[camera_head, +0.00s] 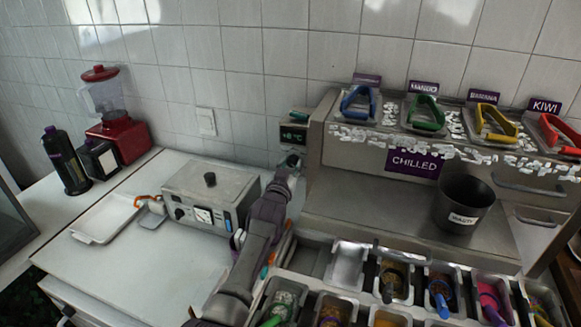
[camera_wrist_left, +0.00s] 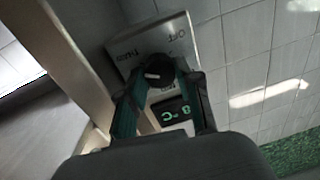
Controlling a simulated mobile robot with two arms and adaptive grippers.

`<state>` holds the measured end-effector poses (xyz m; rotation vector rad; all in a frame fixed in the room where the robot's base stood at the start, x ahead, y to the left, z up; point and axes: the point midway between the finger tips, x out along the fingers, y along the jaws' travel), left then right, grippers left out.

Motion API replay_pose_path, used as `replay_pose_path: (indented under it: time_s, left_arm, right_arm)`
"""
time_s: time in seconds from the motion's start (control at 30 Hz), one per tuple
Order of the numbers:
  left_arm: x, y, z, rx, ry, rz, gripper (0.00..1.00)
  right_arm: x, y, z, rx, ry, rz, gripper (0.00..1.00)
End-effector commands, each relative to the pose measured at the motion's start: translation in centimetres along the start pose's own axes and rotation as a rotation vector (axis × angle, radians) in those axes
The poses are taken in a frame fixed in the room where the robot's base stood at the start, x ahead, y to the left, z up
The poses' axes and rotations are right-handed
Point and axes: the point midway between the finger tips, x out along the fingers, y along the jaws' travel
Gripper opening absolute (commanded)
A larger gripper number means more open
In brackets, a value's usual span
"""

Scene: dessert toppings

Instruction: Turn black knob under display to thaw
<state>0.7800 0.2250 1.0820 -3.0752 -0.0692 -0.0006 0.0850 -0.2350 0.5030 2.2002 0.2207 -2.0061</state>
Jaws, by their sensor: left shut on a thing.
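The black knob (camera_wrist_left: 157,72) sits on a light metal panel (camera_wrist_left: 150,40) in the left wrist view, with a pale pointer mark on its face. An "OFF" label is at the upper right; another label at the left is hard to read, and one below is partly covered. The dark display (camera_wrist_left: 176,113) shows green characters; it also shows on the wall in the head view (camera_head: 293,137). My left gripper (camera_head: 292,161) is just below the display there. In the wrist view its teal fingers (camera_wrist_left: 160,78) are shut on the knob. The head view hides the knob. My right gripper is not in view.
The steel counter (camera_head: 316,150) with the "CHILLED" sign stands right beside my left gripper. A black waste bin (camera_head: 463,205) stands on it. A metal box with knobs (camera_head: 210,190) is to the left. Topping pans (camera_head: 346,268) lie in front.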

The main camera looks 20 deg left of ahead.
Motion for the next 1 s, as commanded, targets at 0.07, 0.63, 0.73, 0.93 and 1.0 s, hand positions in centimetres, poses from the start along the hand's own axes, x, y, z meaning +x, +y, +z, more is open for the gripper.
replay_pose_path:
  time_s: [0.07,0.63,0.73,0.93,1.0]
  left_arm:
    - [0.0,0.0,0.2,0.004,-0.004,0.001,0.0]
    - [0.0,0.0,0.1,0.002,-0.002,0.0,0.59]
    - [0.0,0.0,0.1,0.001,-0.001,0.0,0.59]
    - [-1.1,0.0,0.2,0.002,-0.001,0.0,0.59]
    - [-2.0,0.0,0.2,0.002,-0.001,0.0,0.59]
  right_arm:
    - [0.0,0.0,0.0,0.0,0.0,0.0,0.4]
    - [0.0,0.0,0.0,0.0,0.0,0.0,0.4]
    - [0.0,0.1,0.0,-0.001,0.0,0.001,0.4]
    - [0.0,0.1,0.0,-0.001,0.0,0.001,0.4]
    - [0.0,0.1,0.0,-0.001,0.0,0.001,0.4]
